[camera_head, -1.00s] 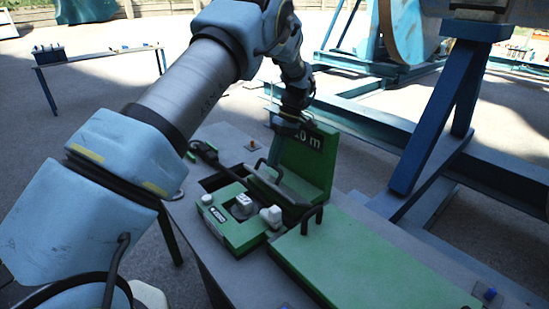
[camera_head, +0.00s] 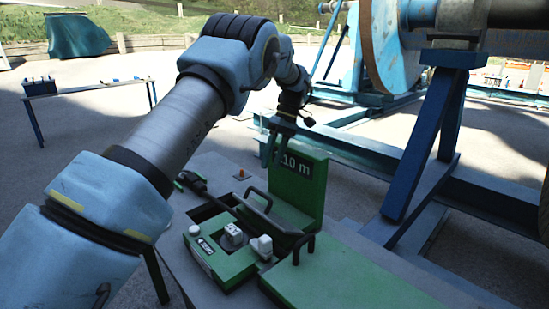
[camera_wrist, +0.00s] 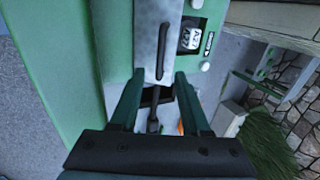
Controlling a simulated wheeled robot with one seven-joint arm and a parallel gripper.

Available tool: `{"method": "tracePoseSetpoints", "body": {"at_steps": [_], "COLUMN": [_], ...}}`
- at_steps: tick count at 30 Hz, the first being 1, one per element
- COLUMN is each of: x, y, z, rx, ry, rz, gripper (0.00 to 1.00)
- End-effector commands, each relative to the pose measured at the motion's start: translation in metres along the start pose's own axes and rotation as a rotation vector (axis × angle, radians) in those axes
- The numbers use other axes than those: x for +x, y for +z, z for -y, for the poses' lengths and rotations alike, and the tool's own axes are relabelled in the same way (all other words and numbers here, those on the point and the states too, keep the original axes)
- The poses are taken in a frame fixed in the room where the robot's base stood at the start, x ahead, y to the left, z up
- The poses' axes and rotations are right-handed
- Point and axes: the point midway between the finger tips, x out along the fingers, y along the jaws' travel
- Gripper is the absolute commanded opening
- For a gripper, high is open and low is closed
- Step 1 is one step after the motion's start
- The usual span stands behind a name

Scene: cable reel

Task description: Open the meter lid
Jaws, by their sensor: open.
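The meter is a green box (camera_head: 222,262) with white knobs on the grey bench. An upright green panel marked "10 m" (camera_head: 312,190) stands behind it. A flat green cover (camera_head: 350,275) with a black arched handle lies to the right; I cannot tell for sure which part is the meter lid. My gripper (camera_head: 273,158) is open and empty by the upright panel's upper left edge. In the wrist view, my gripper (camera_wrist: 157,80) points toward a black bar handle (camera_wrist: 163,52) on a pale strip, apart from it. The meter's face (camera_wrist: 203,35) shows right of that strip.
A black tool-like part (camera_head: 192,182) lies at the bench's left edge, near a dark opening. Blue steel supports (camera_head: 425,145) and a large reel (camera_head: 385,45) stand behind on the right. A small table (camera_head: 90,88) stands far left, with clear ground between.

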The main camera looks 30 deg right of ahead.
Motion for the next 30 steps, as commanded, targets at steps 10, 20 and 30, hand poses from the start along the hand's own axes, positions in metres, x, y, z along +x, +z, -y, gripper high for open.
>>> {"method": "tracePoseSetpoints", "body": {"at_steps": [10,20,30], "x": [-0.027,-0.026,-0.007], "y": [0.000,0.000,0.011], "z": [0.000,0.000,-0.002], "rx": [0.000,0.006,0.123], "ry": [-0.001,0.010,0.302], "rz": [0.000,0.002,0.032], "gripper": [0.47,0.33,0.00]}}
